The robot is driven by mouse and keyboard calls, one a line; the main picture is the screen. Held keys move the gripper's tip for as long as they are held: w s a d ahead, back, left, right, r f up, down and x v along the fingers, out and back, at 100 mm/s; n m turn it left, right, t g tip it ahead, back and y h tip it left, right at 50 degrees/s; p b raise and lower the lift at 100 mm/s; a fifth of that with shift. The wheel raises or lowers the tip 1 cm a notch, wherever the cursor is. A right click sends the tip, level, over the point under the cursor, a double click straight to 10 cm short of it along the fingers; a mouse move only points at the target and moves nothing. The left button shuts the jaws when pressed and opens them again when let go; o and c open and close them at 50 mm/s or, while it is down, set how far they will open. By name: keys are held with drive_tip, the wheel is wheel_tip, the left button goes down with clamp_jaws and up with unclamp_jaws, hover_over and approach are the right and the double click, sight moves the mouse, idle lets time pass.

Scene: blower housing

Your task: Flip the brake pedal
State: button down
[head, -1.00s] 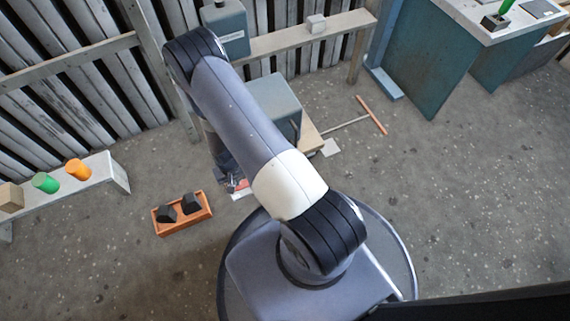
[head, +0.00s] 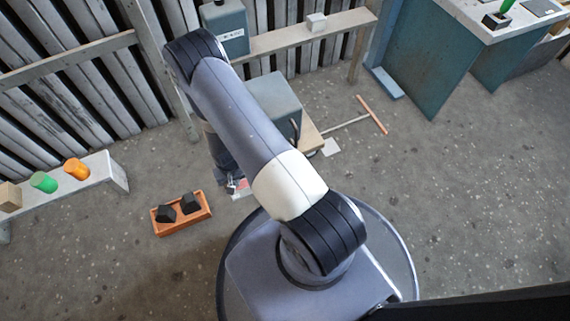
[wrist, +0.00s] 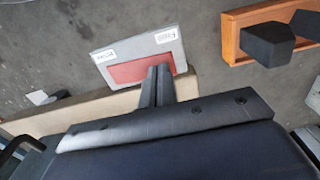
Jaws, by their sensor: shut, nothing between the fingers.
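The brake pedal appears as a flat red plate (wrist: 130,72) inside a grey frame with two small labels, top middle in the wrist view. My gripper (wrist: 158,68) has its two dark fingers together, with nothing between them. Its tips overlap the right part of the red plate in the picture; I cannot tell whether they touch it. In the head view my arm hides most of this spot, and only a small red and white part (head: 242,188) shows beside the gripper. The pedal's tilt is not clear.
An orange tray (head: 159,226) with two black blocks stands left of the pedal. A grey-blue housing (head: 275,98) on a wooden base is behind my arm. A bench (head: 115,176) with green and orange cylinders is at left. A T-shaped rod (head: 371,114) lies on open floor.

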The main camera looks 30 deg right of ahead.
drive_tip(key=shift+f+b, duration=0.45)
drive_tip(key=shift+f, duration=0.1)
drive_tip(key=shift+r, duration=0.1)
drive_tip(key=shift+r+p, duration=2.1)
drive_tip(key=shift+r, duration=1.4)
drive_tip(key=shift+f, duration=0.15)
wheel_tip(320, 180, down, 7)
drive_tip(key=b, duration=0.4)
drive_tip(key=shift+r, duration=0.2)
